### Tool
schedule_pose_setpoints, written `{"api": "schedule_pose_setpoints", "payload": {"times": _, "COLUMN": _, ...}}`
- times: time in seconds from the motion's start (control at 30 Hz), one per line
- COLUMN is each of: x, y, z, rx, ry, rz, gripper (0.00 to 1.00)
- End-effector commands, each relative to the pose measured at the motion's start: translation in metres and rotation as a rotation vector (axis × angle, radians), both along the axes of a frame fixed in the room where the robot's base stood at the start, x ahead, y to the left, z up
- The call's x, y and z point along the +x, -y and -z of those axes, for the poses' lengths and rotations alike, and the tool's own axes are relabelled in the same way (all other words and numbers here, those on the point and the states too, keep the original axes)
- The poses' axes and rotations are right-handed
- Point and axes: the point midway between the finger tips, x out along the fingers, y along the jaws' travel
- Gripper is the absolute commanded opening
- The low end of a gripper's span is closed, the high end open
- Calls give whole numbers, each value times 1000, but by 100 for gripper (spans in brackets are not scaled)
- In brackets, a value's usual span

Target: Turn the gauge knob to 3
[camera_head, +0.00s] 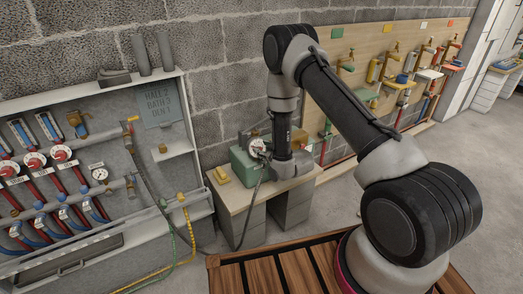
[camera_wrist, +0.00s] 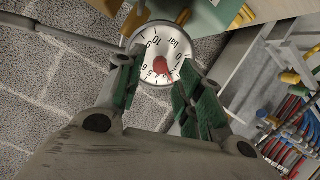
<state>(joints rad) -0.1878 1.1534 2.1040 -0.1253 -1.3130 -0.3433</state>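The gauge (camera_wrist: 158,42) is a round white dial marked "bar" with black numbers, seen rotated in the wrist view. A red knob or pointer (camera_wrist: 160,65) sits at its middle; I cannot tell which number it indicates. My gripper (camera_wrist: 161,72) has its two green-padded fingers spread, one on either side of the dial's lower part, with the red piece between them. I see no clear contact with it. In the head view the small gauge (camera_head: 257,146) is at the green box (camera_head: 242,166), beside my wrist, which partly hides that area.
The green box stands on a bench (camera_head: 235,196) with a yellow block (camera_head: 222,175). A dark hose runs down its front. A panel of red and blue valves and pipes (camera_head: 40,160) is at left. A wooden tap board (camera_head: 365,65) is behind at right.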

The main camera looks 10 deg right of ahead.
Motion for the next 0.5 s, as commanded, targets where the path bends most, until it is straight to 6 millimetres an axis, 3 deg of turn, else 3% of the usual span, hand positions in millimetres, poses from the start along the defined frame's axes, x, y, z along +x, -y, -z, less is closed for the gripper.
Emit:
{"api": "schedule_pose_setpoints", "payload": {"times": 0.2, "x": 18, "y": -6, "z": 8, "rx": -1, "ry": 0, "rz": 0, "gripper": 37}}
{"api": "schedule_pose_setpoints", "payload": {"times": 0.47, "x": 19, "y": -7, "z": 8, "rx": -1, "ry": -1, "rz": 0, "gripper": 37}}
{"api": "schedule_pose_setpoints", "payload": {"times": 0.5, "x": 19, "y": -7, "z": 8, "rx": -2, "ry": 0, "rz": 0, "gripper": 31}}
